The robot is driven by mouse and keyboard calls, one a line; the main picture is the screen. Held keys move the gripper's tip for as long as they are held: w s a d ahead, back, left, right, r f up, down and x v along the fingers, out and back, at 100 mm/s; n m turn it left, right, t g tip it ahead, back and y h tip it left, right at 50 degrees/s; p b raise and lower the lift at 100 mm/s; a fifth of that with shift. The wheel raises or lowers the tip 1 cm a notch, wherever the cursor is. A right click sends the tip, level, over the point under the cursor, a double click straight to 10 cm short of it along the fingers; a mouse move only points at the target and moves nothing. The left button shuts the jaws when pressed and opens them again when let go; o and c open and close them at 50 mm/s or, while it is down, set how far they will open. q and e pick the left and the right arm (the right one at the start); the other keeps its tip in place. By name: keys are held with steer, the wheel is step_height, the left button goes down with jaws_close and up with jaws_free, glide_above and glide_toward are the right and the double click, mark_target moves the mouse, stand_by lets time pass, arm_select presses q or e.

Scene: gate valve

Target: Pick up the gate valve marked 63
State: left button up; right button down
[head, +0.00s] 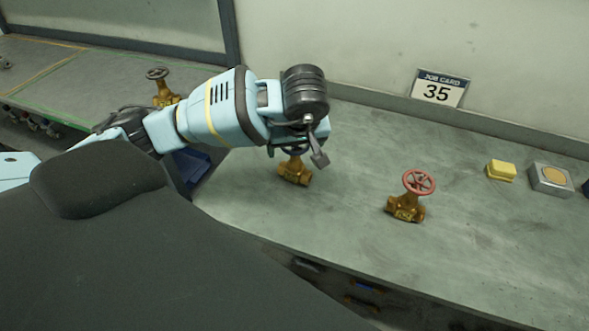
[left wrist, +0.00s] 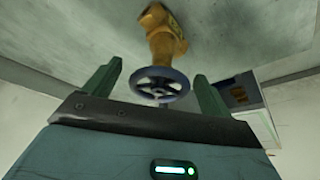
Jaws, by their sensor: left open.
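A brass gate valve (head: 295,172) stands on the bench under my left gripper (head: 305,153). In the left wrist view its dark blue handwheel (left wrist: 160,84) lies between the two green fingers of the left gripper (left wrist: 157,92), which is open. I cannot tell whether a finger touches the wheel. A second brass valve with a red handwheel (head: 419,182) stands to the right on the same bench. A third valve with a dark handwheel (head: 157,74) is on the far left bench, partly behind my arm. I cannot read a 63 on any valve. My right gripper is not in view.
A job card (head: 440,89) reading 35 stands against the wall. A yellow block (head: 501,170) and a grey box with a round orange top (head: 551,179) sit at the right. Bare bench lies between the valves. A gap separates the two benches.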

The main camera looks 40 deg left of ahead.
arm_select(q)
steer(key=shift+x, duration=0.8)
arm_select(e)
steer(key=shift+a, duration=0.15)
arm_select(q)
steer(key=shift+r, duration=0.1)
jaws_close()
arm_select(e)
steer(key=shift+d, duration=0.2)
arm_select(q)
steer(key=shift+w, duration=0.1)
